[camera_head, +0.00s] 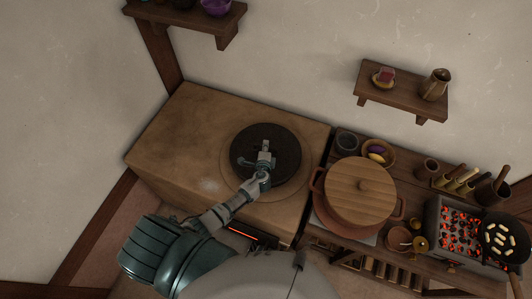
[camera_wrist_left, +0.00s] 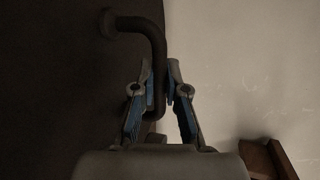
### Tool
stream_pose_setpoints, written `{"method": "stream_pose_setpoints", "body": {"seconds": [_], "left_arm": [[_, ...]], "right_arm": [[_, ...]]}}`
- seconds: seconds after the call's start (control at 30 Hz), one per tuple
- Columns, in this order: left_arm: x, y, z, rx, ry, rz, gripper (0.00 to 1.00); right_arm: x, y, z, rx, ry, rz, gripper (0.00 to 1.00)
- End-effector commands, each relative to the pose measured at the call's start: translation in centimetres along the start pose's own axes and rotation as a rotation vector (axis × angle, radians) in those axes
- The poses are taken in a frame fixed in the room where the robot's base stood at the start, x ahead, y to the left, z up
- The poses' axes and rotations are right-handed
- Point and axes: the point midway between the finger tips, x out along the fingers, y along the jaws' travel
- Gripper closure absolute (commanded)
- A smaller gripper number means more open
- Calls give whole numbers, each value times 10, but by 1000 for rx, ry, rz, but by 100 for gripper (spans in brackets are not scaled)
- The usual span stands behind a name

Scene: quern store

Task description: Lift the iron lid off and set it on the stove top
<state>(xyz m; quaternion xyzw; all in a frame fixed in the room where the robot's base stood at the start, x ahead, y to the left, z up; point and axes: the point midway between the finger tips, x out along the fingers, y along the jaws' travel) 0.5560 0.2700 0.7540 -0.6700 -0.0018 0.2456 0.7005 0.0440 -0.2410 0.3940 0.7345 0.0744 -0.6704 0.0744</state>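The iron lid (camera_head: 290,150) is a dark round disc over a pale ring in the brown stove top (camera_head: 180,130). I cannot tell whether it rests there or hangs slightly above. My left gripper (camera_head: 264,158) is over the lid's middle. In the left wrist view its two blue-padded fingers (camera_wrist_left: 160,85) close in on both sides of the lid's bent dark handle (camera_wrist_left: 135,22) and appear to grip it. The lid's dark face (camera_wrist_left: 50,90) fills the left of that view. My right gripper is not in view.
The stove's left part is bare. At its right stand a large pot with a wooden lid (camera_head: 360,190), small bowls, a brazier with glowing coals (camera_head: 458,235) and a pan (camera_head: 505,238). Wall shelves (camera_head: 400,98) hang behind. A fire slot (camera_head: 245,232) glows at the front.

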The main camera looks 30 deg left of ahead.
Motion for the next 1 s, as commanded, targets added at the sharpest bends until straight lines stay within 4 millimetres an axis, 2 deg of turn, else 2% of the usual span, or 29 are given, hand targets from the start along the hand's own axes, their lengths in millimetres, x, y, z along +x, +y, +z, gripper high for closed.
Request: {"method": "stream_pose_setpoints", "body": {"seconds": [0.57, 0.77, 1.0], "left_arm": [[-1, -6, -1, 2, 0, -7, 100], [-6, -19, 1, 1, 0, -9, 100], [-15, -40, 3, -1, 1, -10, 100]], "right_arm": [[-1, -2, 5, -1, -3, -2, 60], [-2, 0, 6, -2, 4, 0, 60], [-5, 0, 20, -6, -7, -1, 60]]}}
